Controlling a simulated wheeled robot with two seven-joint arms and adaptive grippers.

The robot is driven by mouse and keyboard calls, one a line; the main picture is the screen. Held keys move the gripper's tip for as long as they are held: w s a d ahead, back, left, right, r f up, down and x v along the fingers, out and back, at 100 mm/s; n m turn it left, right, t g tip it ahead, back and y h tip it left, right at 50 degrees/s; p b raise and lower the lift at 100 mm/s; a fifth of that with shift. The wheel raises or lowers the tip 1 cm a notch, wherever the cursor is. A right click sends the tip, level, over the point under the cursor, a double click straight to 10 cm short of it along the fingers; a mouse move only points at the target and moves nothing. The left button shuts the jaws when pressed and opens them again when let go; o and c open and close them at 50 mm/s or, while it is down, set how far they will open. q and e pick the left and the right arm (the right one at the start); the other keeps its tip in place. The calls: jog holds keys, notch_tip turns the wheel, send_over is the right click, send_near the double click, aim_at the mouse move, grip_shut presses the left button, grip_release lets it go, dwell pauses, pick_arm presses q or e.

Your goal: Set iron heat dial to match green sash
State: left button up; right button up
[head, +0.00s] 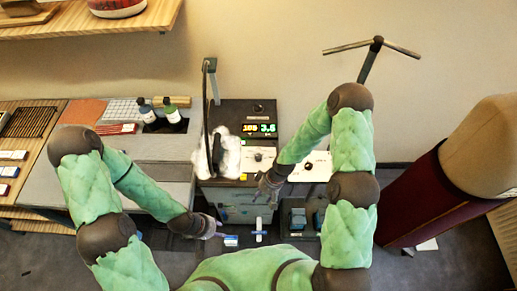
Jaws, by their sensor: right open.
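A dark iron station (235,112) stands at the middle back with a lit display (260,128) in yellow and green digits. Below the display is a pale panel with a small dark dial (258,157). The iron (217,150) appears as a dark handle amid white puffs, left of the dial. My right gripper (268,188) is open, just in front of and below the dial. My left gripper (214,229) is lower left; its jaws are too small to read. I cannot make out a green sash.
A grey work surface (165,178) on the left holds two small bottles (158,108) and fabric swatches (85,112). A dark red dress form (425,200) stands at the right. A wooden shelf (120,25) hangs upper left. A T-shaped stand (372,58) rises behind my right arm.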

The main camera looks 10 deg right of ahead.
aim_at(258, 156)
jog(key=w+r+n, duration=0.1)
jog(key=w+n, duration=0.1)
jog(key=w, duration=0.1)
jog(key=w+r+n+h, duration=0.1)
jog(key=w+r+n, duration=0.1)
jog(key=w, duration=0.2)
jog(key=w+r+n, duration=0.2)
jog(key=w, duration=0.2)
jog(key=shift+w+d+h+p, duration=0.1)
jog(key=shift+d+h+p, duration=0.25)
jog(key=shift+h, duration=0.05)
jog(key=w+d+r+n+h, duration=0.1)
jog(key=w+r+n+h, duration=0.1)
jog(key=w+r+n, duration=0.35)
pick_arm(q)
notch_tip(258, 156, up, 3)
jog(key=shift+r+p, duration=0.15)
jog(key=shift+p, duration=0.65)
pick_arm(e)
jog(key=shift+m, duration=0.45)
jog(key=f, duration=0.3)
jog(key=w+f, duration=0.1)
jog(key=f, duration=0.6)
jog(key=shift+w+d+f, duration=0.2)
jog(key=shift+w+f, duration=0.1)
jog(key=shift+w, duration=0.1)
grip_shut()
